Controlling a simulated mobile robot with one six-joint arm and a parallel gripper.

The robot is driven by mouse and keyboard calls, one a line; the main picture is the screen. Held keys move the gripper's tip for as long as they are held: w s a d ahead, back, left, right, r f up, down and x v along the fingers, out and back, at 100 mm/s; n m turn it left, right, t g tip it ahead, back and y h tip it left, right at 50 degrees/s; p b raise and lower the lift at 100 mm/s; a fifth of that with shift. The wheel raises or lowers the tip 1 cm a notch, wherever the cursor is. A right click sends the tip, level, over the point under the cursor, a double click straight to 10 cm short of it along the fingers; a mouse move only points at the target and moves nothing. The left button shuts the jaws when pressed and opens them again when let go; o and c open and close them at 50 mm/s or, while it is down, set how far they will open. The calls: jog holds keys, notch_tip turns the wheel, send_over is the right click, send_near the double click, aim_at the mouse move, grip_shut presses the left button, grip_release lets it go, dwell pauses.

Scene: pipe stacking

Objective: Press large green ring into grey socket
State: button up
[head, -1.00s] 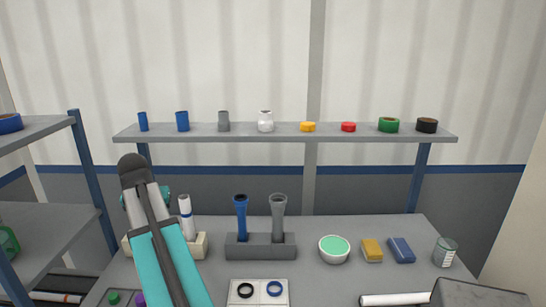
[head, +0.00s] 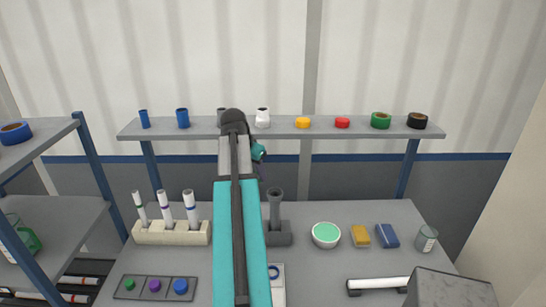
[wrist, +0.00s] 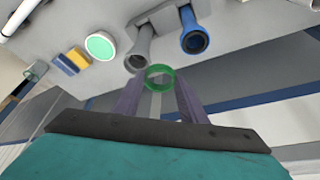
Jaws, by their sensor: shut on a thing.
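My gripper (wrist: 159,88) is shut on a green ring (wrist: 159,69), held between its two fingertips in the wrist view. The grey socket (wrist: 139,58) is an upright grey tube with a flared mouth; it shows just beyond the ring, and the ring is apart from it or overlaps it only in the picture. A blue socket (wrist: 195,42) stands beside it. In the head view the grey socket (head: 275,205) stands in its grey block (head: 278,238), right of my arm. My arm hides the blue socket, my gripper and the held ring there.
A shelf (head: 340,133) at the back holds several tubes, caps and rolls, among them a green roll (head: 380,120). A bowl (head: 326,235), a yellow sponge (head: 360,236) and a blue block (head: 387,236) lie to the right. A marker rack (head: 150,235) stands left.

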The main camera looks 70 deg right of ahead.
jog(key=s+d+r+m+p, duration=0.1)
jog(key=s+d+r, duration=0.1)
jog(key=s, duration=0.3)
jog(key=shift+s+d+g+p, duration=0.25)
jog(key=shift+s+g+p, duration=0.05)
jog(key=shift+f, duration=0.2)
jog(key=shift+f, duration=1.7)
jog(key=shift+f+b, duration=0.85)
jog(key=shift+f, duration=0.85)
jog(key=shift+a+f, duration=0.1)
jog(key=shift+f, duration=0.15)
jog(key=o, duration=1.1)
jog(key=shift+o, duration=0.4)
